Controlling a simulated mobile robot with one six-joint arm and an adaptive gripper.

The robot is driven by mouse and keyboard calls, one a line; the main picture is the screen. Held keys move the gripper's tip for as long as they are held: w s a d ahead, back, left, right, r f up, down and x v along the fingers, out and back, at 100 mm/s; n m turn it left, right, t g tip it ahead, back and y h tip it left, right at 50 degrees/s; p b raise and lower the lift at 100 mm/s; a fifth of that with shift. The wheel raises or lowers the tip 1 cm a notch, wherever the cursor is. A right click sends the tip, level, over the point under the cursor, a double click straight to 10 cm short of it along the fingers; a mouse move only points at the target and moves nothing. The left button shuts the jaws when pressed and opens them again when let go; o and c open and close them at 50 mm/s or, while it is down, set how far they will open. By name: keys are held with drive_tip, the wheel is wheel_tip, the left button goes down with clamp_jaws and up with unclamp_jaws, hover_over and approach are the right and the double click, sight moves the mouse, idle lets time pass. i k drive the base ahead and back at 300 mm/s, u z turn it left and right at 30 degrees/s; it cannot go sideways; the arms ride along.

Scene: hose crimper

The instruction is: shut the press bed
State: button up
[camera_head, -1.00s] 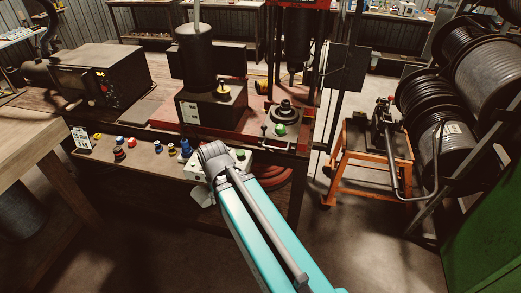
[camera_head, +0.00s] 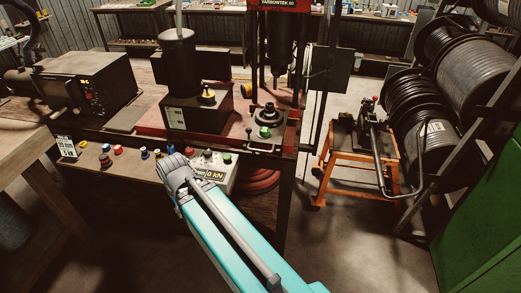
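The press, with a red head (camera_head: 286,4) lettered in white, stands at the top centre. Its dark vertical ram (camera_head: 281,62) hangs above a round black die (camera_head: 265,113) on the press bed (camera_head: 286,130). A green knob and a small lever show at the bed's front edge. A pale control box (camera_head: 216,176) reads 0 kN and has several buttons. My turquoise arm reaches up from the bottom, and its grey joint overlaps the box's left part. My gripper does not show, so its state is hidden.
A black box-shaped machine (camera_head: 88,85) stands on the bench at left. Several coloured small parts (camera_head: 118,150) lie along the bench front. An orange stand (camera_head: 350,172) with a lever tool and large hose reels (camera_head: 440,110) are at right.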

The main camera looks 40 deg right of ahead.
sight(277, 126)
drive_tip(key=z, duration=0.05)
drive_tip(key=k, duration=1.15)
drive_tip(key=z, duration=1.45)
drive_tip(key=i, duration=0.5)
drive_tip(key=z, duration=0.05)
